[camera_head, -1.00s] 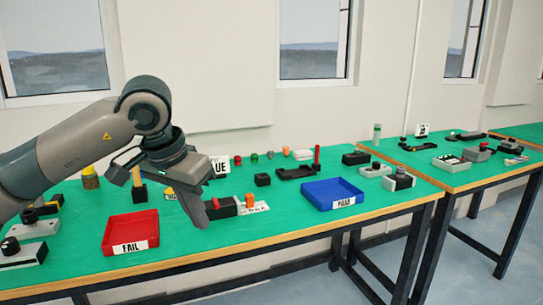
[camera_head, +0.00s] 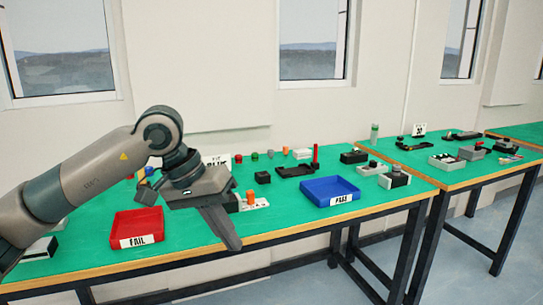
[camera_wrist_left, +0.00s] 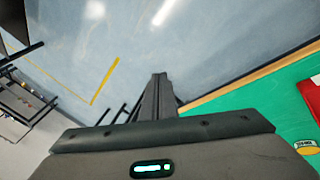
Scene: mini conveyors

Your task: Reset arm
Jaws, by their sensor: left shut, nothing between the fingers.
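My left gripper (camera_head: 222,232) reaches in from the left in the head view. It hangs in the air over the front part of the green table, between the red FAIL tray (camera_head: 137,228) and the blue PASS tray (camera_head: 331,191). Its fingers point down and toward the front edge. In the left wrist view the fingers (camera_wrist_left: 158,80) are pressed together with nothing between them, and the floor shows beyond them. The arm hides part of the table's left side. My right gripper is not in view.
The green table (camera_head: 280,218) carries small parts, a black block (camera_head: 262,177), a dark tray (camera_head: 296,171) and a grey-and-black device (camera_head: 394,178). A second green table stands at the right. The floor (camera_wrist_left: 200,30) in front of the table edge looks clear.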

